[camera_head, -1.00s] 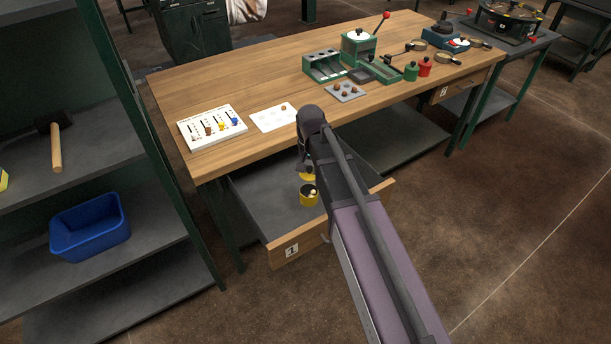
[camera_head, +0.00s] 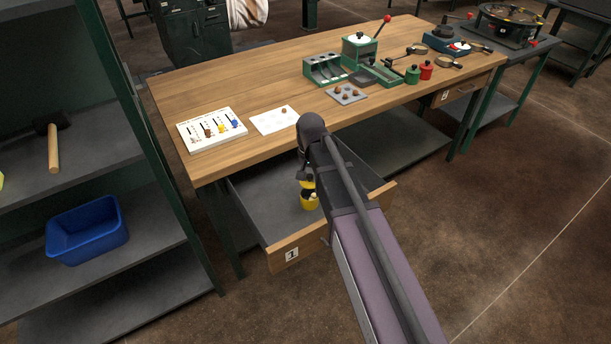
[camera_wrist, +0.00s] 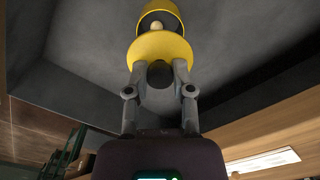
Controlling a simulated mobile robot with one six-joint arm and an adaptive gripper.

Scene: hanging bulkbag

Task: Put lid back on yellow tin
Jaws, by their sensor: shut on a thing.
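The yellow tin (camera_head: 309,203) stands open in the pulled-out drawer; it also shows at the top of the wrist view (camera_wrist: 177,8), with a pale round thing (camera_wrist: 157,26) inside. My gripper (camera_wrist: 160,72) is shut on the yellow lid (camera_wrist: 160,48), with a dark round knob between the fingertips. In the head view the lid (camera_head: 307,184) shows just behind the tin's mouth, below my gripper (camera_head: 304,170). The lid is apart from its seat on the tin. My arm hides part of the drawer.
The drawer (camera_head: 260,205) is otherwise bare around the tin, with a wooden front (camera_head: 285,255) marked 1. The wooden tabletop (camera_head: 240,90) overhangs its back. A shelf with a blue bin (camera_head: 87,230) stands left.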

